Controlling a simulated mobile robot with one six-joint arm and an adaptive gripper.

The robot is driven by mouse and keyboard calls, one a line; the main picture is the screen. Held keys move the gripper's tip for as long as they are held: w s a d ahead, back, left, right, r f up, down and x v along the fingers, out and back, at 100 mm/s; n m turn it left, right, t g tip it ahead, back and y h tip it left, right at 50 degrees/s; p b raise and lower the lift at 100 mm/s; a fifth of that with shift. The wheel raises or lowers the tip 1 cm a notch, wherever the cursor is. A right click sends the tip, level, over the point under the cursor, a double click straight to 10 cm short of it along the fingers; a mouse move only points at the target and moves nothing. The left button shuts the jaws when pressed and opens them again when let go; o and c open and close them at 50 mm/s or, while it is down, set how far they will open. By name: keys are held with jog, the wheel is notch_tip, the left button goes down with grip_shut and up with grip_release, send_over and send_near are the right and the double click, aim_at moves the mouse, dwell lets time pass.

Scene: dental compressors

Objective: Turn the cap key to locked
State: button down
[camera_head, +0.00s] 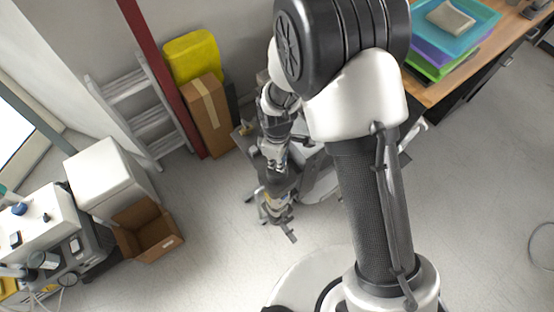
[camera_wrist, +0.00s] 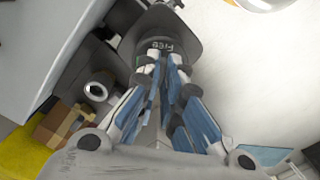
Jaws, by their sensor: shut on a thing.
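In the wrist view, a dark grey cap key (camera_wrist: 160,45) with pale lettering that appears to read "FREE", upside down, lies at the fingertips. My gripper (camera_wrist: 164,66) has its two fingers close together, shut on the cap key from both sides. The gripped part is mostly hidden between the fingers. In the head view, my gripper (camera_head: 275,162) points down at the top of a dark grey unit (camera_head: 279,193) on the floor. The cap key is too small to make out there.
A white cabinet (camera_head: 108,177) and an open cardboard box (camera_head: 149,231) stand to the left. A wooden table (camera_head: 432,92) with stacked trays stands right. Floor between is clear.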

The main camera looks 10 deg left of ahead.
jog(key=shift+m, duration=1.1)
dwell(0.4)
jog(key=c, duration=1.7)
grip_release()
notch_tip(320, 180, up, 12)
